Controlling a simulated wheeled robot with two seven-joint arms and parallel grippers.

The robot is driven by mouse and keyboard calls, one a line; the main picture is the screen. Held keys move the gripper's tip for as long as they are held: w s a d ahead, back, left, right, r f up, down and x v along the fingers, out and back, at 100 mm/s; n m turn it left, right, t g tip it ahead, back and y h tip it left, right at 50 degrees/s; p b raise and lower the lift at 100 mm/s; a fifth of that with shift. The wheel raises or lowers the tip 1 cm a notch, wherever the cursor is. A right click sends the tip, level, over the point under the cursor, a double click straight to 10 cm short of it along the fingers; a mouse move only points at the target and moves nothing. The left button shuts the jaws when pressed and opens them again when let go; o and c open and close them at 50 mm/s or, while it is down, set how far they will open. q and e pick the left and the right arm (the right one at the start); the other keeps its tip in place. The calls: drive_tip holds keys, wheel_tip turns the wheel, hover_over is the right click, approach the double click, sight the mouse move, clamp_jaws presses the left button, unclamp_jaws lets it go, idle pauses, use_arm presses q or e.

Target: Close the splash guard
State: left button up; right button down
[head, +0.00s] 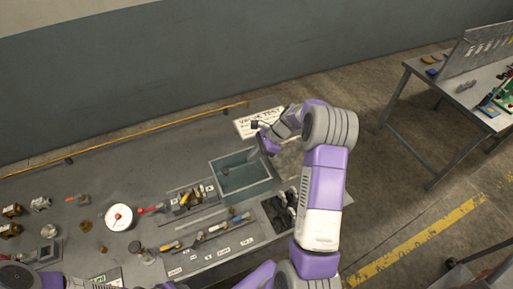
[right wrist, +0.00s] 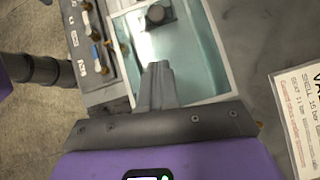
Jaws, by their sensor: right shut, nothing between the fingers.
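I cannot pick out the splash guard for sure as a part separate from the tank. My right gripper (head: 266,150) is at the tank's back right corner. Its fingers (right wrist: 157,70) are shut and empty, and overlap the tank in the wrist view. Whether they touch it I cannot tell. My left gripper is out of view.
A printed sign (head: 258,122) lies behind the tank. Tool trays (head: 212,238) with several labelled tools lie in front and left. A dark bin (head: 278,214) sits at the front right. A round gauge (head: 119,217) and brass fittings are farther left. A yellow rail (head: 150,134) runs along the back.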

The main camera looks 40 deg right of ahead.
sight(237, 172)
drive_tip(key=x, duration=0.4)
drive_tip(key=shift+w+a+f+p, duration=0.15)
drive_tip(key=shift+w+a, duration=0.15)
drive_tip(key=shift+a, duration=0.35)
drive_tip(key=shift+w+a+f+p, duration=0.15)
drive_tip(key=shift+w+a, duration=0.15)
drive_tip(key=shift+a, duration=0.35)
drive_tip(key=shift+w+a+f+p, duration=0.15)
drive_tip(key=shift+w+a, duration=0.1)
drive_tip(key=shift+a, duration=0.4)
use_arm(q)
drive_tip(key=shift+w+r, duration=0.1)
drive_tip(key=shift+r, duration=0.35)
